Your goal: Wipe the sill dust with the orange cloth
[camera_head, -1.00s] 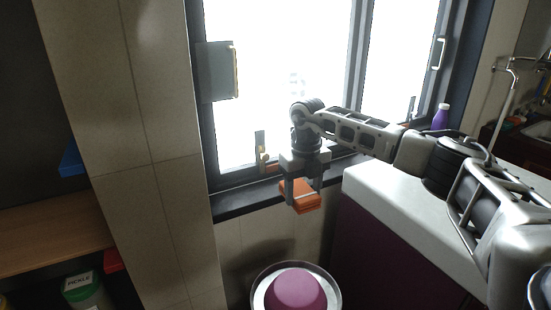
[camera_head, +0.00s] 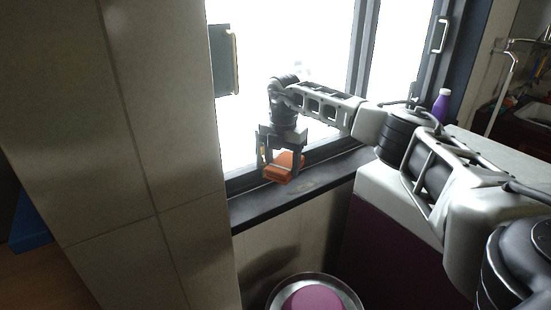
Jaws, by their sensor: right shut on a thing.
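The orange cloth (camera_head: 283,168) is a folded block held between the fingers of my right gripper (camera_head: 278,160), which is shut on it. The cloth is over the dark window sill (camera_head: 265,208), near the window frame; I cannot tell whether it touches the sill. A faint brownish dust patch (camera_head: 301,186) shows on the sill just right of and below the cloth. My left gripper is not in view.
A tiled wall column (camera_head: 150,150) stands left of the window. A white-topped purple cabinet (camera_head: 372,190) is at the right under my arm, with a purple bottle (camera_head: 441,104) behind. A round metal bin (camera_head: 352,291) with a purple thing (camera_head: 313,299) inside stands below the sill.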

